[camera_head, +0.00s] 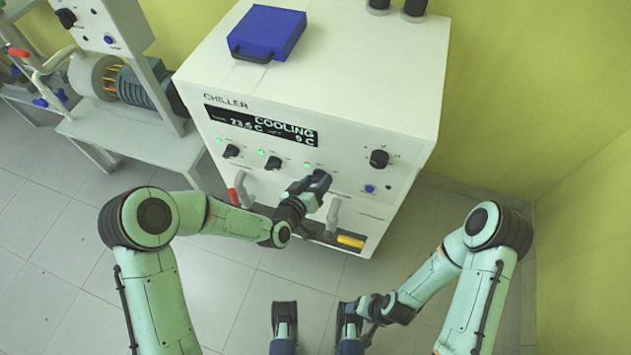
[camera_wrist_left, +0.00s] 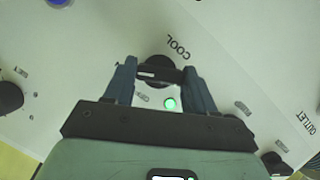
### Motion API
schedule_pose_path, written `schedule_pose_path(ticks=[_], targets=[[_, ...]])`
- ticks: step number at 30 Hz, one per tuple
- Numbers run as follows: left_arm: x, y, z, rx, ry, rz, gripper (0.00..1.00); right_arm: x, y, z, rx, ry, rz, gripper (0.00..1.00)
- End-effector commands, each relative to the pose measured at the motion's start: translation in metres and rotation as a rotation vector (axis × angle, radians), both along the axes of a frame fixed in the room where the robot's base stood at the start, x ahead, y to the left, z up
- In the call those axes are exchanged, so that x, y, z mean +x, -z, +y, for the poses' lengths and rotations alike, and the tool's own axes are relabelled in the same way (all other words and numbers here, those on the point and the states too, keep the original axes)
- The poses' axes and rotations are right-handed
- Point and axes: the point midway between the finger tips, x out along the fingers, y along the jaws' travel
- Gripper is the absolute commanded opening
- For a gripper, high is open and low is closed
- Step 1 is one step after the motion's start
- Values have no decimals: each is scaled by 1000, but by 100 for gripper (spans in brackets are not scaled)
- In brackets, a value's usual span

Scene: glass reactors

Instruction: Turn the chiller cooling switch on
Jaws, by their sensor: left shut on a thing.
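The chiller (camera_head: 330,80) is a white cabinet with a black display (camera_head: 262,126) reading COOLING, 23.5 C and 0 C. My left gripper (camera_head: 312,186) is at the rightmost of three lower knobs on its front. The left wrist view shows this black cooling switch (camera_wrist_left: 158,66), labelled COOL, between the fingers of my left gripper (camera_wrist_left: 160,75), which are shut on it. A green light (camera_wrist_left: 170,104) beside the switch is lit. In the head view the gripper hides most of the switch. My right gripper (camera_head: 356,308) is low, away from the chiller; its fingers are unclear.
Two other knobs (camera_head: 231,151) (camera_head: 273,163) have lit green lights. A larger knob (camera_head: 379,158) and blue button (camera_head: 370,188) are to the right. A red-handled valve (camera_head: 236,196) projects below. A blue box (camera_head: 267,32) lies on top. Bench equipment (camera_head: 130,85) stands left.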

Motion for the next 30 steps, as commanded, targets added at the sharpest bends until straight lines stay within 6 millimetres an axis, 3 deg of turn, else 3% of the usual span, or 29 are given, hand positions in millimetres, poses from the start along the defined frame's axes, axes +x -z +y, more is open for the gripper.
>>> schedule_pose_path(ticks=[10, 11, 12, 13, 23, 30], targets=[[0, 0, 1, 5, 0, -2, 25, 0, 0, 0, 0, 0, -1, 68], [0, 0, 1, 5, 0, -2, 62, 0, 0, 0, 0, 0, -1, 68], [0, 0, 1, 5, 0, -2, 75, 0, 0, 0, 0, 0, -1, 68], [0, 0, 1, 5, 0, -2, 81, 0, 0, 0, 0, 0, -1, 68], [-2, -1, 1, 4, 0, 0, 81, 0, 0, 0, 0, 0, 1, 68], [-31, -13, 18, 5, -1, 0, 81, -7, -6, 3, 8, -8, 18, 68]])
